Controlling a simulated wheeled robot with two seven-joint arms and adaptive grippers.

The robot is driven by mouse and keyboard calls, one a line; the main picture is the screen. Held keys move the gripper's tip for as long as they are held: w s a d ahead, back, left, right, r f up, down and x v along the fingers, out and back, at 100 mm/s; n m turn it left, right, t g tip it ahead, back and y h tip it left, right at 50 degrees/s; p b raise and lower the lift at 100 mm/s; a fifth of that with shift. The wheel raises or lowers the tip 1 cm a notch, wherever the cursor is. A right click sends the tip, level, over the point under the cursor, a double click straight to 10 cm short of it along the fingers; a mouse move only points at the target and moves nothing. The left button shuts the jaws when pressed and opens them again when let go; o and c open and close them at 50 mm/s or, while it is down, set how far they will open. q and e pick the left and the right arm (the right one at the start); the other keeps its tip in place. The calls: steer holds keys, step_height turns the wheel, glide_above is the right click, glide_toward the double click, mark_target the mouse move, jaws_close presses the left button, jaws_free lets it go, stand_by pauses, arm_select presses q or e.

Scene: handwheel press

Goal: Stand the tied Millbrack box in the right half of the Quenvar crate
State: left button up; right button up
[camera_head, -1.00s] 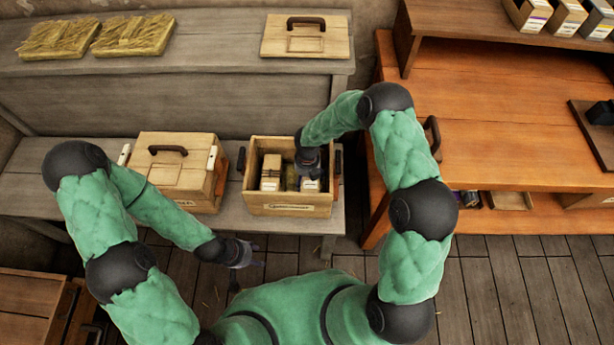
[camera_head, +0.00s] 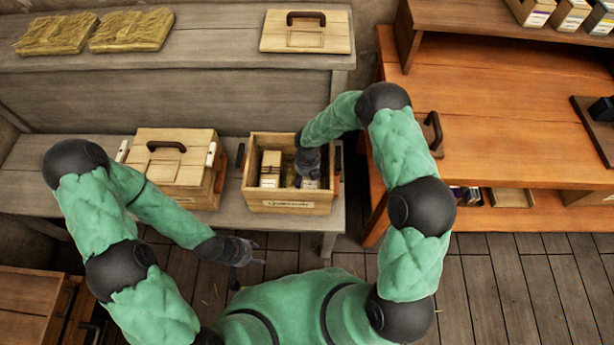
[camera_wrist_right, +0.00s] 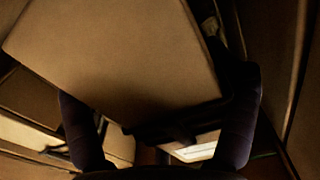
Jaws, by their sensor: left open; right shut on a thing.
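The Quenvar crate (camera_head: 291,207) stands open on the grey bench, its label facing me. A pale box (camera_head: 271,161) stands in its left half. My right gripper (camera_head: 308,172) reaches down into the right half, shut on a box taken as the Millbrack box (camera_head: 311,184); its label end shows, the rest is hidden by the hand. In the right wrist view, a broad brown box face (camera_wrist_right: 120,60) lies between the dark fingers of the right gripper (camera_wrist_right: 160,125). Whether the box touches the crate floor cannot be told. My left gripper (camera_head: 255,253) is open and empty in front of the bench.
A lidded wooden crate (camera_head: 168,177) stands just left of the open crate. A loose wooden lid (camera_head: 307,42) and straw pads (camera_head: 130,31) lie on the upper ledge. An orange-brown workbench (camera_head: 480,130) stands to the right, with boxes on its shelf.

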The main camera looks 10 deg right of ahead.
steer(key=o, duration=1)
steer(key=shift+r, duration=0.1)
step_height(320, 180, up, 12)
steer(key=shift+f, duration=0.1)
step_height(320, 180, up, 9)
steer(key=p, duration=0.9)
steer(key=shift+r, duration=0.2)
